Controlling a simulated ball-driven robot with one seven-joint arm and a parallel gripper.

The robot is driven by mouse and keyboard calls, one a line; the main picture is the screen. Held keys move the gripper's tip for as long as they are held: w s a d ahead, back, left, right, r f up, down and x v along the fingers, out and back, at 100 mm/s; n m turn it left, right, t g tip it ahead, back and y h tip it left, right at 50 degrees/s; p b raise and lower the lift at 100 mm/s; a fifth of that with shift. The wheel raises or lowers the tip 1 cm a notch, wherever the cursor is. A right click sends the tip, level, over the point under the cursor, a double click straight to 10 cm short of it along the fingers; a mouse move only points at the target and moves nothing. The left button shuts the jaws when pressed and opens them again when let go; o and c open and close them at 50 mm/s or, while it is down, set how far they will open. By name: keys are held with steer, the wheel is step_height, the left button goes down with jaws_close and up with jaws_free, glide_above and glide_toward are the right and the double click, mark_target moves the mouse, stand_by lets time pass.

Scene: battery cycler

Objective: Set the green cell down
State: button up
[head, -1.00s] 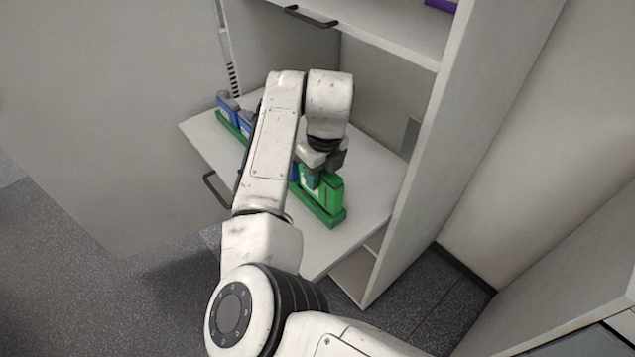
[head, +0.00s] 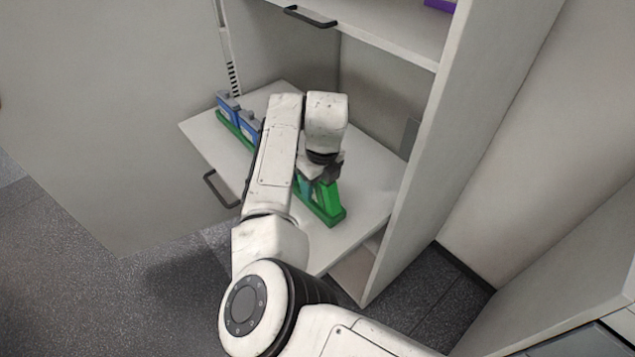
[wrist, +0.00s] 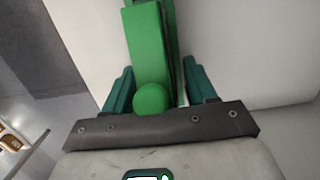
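The green cell (wrist: 148,60) shows in the wrist view as a bright green block with a round knob at its near end. In the head view it (head: 329,196) is at the near right end of the green rack (head: 228,124) and looks slanted. My gripper (wrist: 160,85) has its two teal fingers on either side of the cell. A gap shows between the right finger and the cell; the left finger is close to it, and contact is unclear. In the head view my gripper (head: 322,178) is right above the cell. The cell's base is partly hidden.
Blue cells (head: 248,126) stand toward the rack's far left end. The rack is on a white shelf board (head: 365,195) with bare room to the right. A cabinet side panel (head: 440,150) rises at the right, and a shelf (head: 370,30) is above.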

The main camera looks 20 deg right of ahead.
steer(key=shift+s+f, duration=0.15)
steer(key=shift+f, duration=0.1)
steer(key=shift+r, duration=0.55)
steer(key=r, duration=0.7)
steer(key=s+r, duration=0.1)
steer(key=r, duration=0.3)
steer(key=shift+d+r, duration=0.15)
steer(key=shift+d, duration=0.05)
